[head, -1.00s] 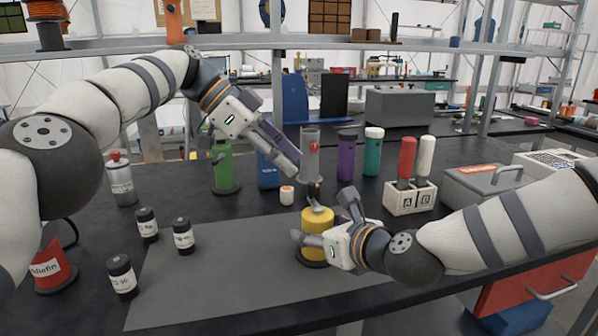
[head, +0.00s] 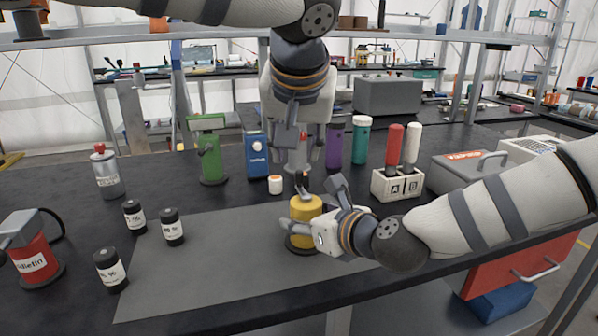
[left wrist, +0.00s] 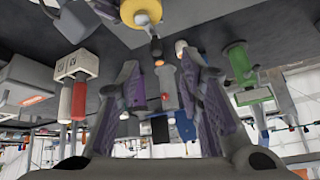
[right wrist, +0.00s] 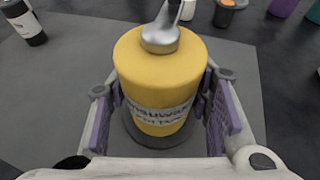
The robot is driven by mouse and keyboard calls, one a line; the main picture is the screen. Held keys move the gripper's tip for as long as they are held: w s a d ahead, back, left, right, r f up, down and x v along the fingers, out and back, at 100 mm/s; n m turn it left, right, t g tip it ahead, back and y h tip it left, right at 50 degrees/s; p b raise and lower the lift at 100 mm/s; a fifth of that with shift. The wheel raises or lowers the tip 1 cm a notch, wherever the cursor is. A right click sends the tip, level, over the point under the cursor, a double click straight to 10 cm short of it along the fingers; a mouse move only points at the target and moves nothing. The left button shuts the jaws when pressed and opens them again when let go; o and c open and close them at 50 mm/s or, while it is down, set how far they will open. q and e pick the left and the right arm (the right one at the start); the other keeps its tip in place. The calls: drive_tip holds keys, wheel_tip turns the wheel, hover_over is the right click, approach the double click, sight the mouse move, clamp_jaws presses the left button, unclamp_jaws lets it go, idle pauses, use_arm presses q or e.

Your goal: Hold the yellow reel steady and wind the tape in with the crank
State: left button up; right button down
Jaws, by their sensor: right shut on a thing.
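The yellow reel (head: 305,209) stands upright on a dark round base on the grey mat. It also shows in the right wrist view (right wrist: 160,75), with a printed label. A silver crank arm (right wrist: 160,38) sits on its top, with a dark upright handle (left wrist: 156,48) in the left wrist view. My right gripper (head: 312,212) is shut on the reel from the right, one finger on each side. My left gripper (head: 302,162) points down behind and above the reel, open and empty, apart from the crank. I cannot make out any tape.
The grey mat (head: 200,270) is mostly clear left of the reel. Black-capped jars (head: 172,227) stand at its left.

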sight(299, 172)
use_arm(q)
drive_tip(key=w+f, duration=0.2)
drive_tip(key=w+f+n+t, duration=0.1)
drive_tip(key=w+f, duration=0.1)
drive_tip(key=f, duration=0.1)
drive_tip(key=w+f+n+t, duration=0.1)
drive_tip(key=w+f, duration=0.1)
drive_tip(key=f, duration=0.1)
drive_tip(key=shift+w+d, duration=0.1)
drive_tip(key=shift+w, duration=0.2)
clamp_jaws()
